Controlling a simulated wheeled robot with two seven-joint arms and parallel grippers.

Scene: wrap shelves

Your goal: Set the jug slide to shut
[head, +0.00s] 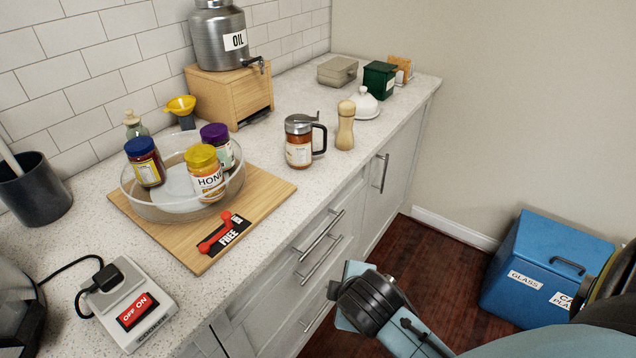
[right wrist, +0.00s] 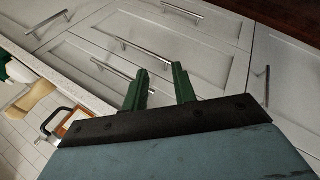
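The jug (head: 299,143) is a glass dispenser with amber contents, a metal top and a dark handle on its right. It stands upright on the counter in the head view; its slide is too small to read as open or shut. Part of the jug, with its handle (right wrist: 52,119), shows at the lower left of the right wrist view. My right gripper (right wrist: 160,74) has two green fingers apart with nothing between them. It is in front of the drawer fronts, below the counter and away from the jug. My left gripper is not in view.
A wooden pepper mill (head: 345,126) stands close right of the jug. A glass turntable (head: 157,208) with several jars sits on a wooden board (head: 272,193) to its left. An oil dispenser (head: 218,42) stands behind. Drawer handles (head: 318,231) stick out below the counter.

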